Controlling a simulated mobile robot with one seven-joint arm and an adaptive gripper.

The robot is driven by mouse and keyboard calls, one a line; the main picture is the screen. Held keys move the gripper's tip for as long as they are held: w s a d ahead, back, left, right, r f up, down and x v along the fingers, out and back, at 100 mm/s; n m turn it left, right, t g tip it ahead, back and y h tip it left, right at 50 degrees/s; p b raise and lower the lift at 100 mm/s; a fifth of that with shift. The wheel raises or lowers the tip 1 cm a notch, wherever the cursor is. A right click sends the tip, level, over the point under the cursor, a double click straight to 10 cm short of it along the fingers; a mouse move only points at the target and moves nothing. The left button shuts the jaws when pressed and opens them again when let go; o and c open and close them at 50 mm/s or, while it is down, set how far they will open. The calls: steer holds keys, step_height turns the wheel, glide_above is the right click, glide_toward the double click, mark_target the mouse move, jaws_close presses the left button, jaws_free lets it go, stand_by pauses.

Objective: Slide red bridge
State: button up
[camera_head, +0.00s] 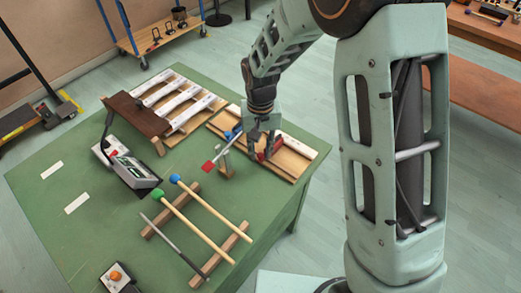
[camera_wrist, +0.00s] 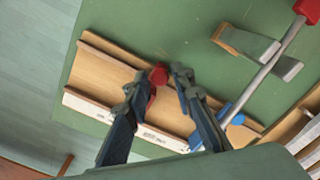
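The red bridge (camera_head: 268,152) stands on a wooden board with raised rails (camera_head: 292,159) at the right side of the green table. In the wrist view the red bridge (camera_wrist: 158,76) shows a rounded red top between my fingers, with a darker red part below. My gripper (camera_head: 264,144) is low over the board and pointing down. In the wrist view my gripper (camera_wrist: 161,82) has its fingers apart on either side of the red bridge. The left finger is close to it; whether it touches is unclear. The fingers hide part of the bridge.
A blue piece (camera_wrist: 230,116) is on the board beside my right finger. A grey rod with a red tip (camera_wrist: 307,11) rests on a stand near the board. Two mallets (camera_head: 205,220), a grey device (camera_head: 135,172) and a white-barred instrument (camera_head: 182,100) occupy the table.

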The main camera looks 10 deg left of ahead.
jaws_close()
steer(key=shift+w+a, duration=0.1)
stand_by(0.3)
steer(key=shift+w+a, duration=0.35)
steer(key=shift+a, duration=0.2)
steer(key=shift+w+a, duration=0.3)
steer(key=shift+a, duration=0.2)
jaws_free()
step_height(320, 180, up, 12)
